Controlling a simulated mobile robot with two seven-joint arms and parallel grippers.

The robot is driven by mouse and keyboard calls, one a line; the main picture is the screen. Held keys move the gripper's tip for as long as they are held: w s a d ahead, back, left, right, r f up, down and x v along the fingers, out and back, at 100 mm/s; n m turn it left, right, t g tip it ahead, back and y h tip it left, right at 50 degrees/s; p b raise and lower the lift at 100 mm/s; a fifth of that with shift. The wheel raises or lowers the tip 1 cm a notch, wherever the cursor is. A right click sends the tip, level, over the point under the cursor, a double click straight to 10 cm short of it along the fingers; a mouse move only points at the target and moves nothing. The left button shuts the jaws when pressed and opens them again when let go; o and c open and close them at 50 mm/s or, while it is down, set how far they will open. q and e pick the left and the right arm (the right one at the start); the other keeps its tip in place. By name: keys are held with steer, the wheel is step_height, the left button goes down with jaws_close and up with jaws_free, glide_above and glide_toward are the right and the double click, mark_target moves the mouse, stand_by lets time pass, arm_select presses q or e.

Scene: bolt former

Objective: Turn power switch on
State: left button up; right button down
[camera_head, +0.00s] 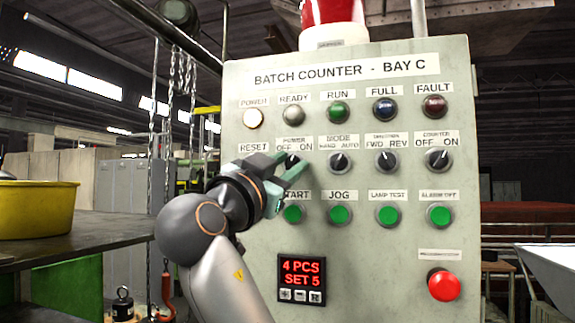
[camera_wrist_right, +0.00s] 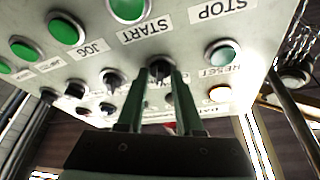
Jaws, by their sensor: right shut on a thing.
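The power switch (camera_head: 292,160) is a dark rotary knob under the "POWER OFF ON" label on the grey batch counter panel (camera_head: 390,275). My right gripper (camera_head: 288,164) reaches it from the lower left, with its green fingers on either side of the knob. The right wrist view shows the gripper (camera_wrist_right: 158,82) shut on the switch (camera_wrist_right: 160,69). The fingers partly cover the knob, so I cannot tell which way it points. The POWER lamp (camera_head: 253,118) glows pale white. My left gripper is not in view.
Similar knobs for mode (camera_head: 340,161), direction (camera_head: 387,161) and counter (camera_head: 438,159) sit to the right. Several green buttons (camera_head: 340,214) are below. A red mushroom button (camera_head: 443,285) and a display (camera_head: 301,280) reading "4 PCS SET 5" are lower down.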

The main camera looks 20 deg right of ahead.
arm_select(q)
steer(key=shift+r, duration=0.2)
arm_select(e)
steer(key=shift+m+g, duration=0.3)
steer(key=shift+m, duration=0.6)
steer(key=c, duration=0.6)
jaws_free()
steer(key=shift+o, duration=0.2)
steer(key=shift+s+a+f, duration=0.15)
steer(key=shift+s+a, duration=0.05)
steer(key=shift+a, duration=0.05)
arm_select(q)
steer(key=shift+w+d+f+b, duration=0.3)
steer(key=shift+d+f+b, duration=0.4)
steer(key=shift+b, duration=0.5)
arm_select(e)
steer(key=v, duration=1.1)
steer(key=shift+s+a+f, duration=0.2)
steer(key=shift+a, duration=0.1)
